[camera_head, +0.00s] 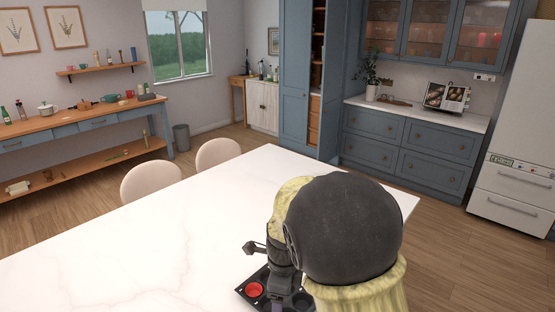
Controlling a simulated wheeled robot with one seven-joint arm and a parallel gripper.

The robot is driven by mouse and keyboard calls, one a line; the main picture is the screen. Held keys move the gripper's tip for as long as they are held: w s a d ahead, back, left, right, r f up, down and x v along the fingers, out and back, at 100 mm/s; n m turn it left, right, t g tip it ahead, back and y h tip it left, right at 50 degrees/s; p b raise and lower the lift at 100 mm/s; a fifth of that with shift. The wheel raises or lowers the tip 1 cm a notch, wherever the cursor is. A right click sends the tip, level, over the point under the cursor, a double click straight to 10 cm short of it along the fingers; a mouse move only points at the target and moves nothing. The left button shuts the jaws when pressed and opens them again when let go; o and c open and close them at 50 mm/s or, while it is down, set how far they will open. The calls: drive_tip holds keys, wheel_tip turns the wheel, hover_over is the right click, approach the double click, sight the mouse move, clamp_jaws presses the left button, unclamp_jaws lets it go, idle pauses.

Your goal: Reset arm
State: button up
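My arm, yellow with a large dark rounded cap, fills the lower right of the head view, in front of the white marble-like table (130,240). A dark jointed part that looks like my gripper (254,248) sticks out to the left of the arm, over the table top. Its fingers are small and partly hidden by the arm, so I cannot tell whether they are open or shut. I see nothing held in it.
Two pale chairs (152,182) stand at the table's far side. Blue drawers (410,145) and a tall blue cabinet stand behind, with a white fridge (520,130) at right. A wooden sideboard (75,118) lines the left wall. The table's left part is clear.

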drive_tip(key=s+d+r+n+t, duration=0.1)
drive_tip(key=s+d+n+t, duration=0.1)
drive_tip(key=s+d+n, duration=0.9)
drive_tip(key=d+n, duration=0.3)
drive_tip(key=n, duration=0.6)
drive_tip(key=shift+d+r, duration=0.25)
drive_tip(key=shift+r, duration=0.05)
drive_tip(key=shift+s, duration=0.1)
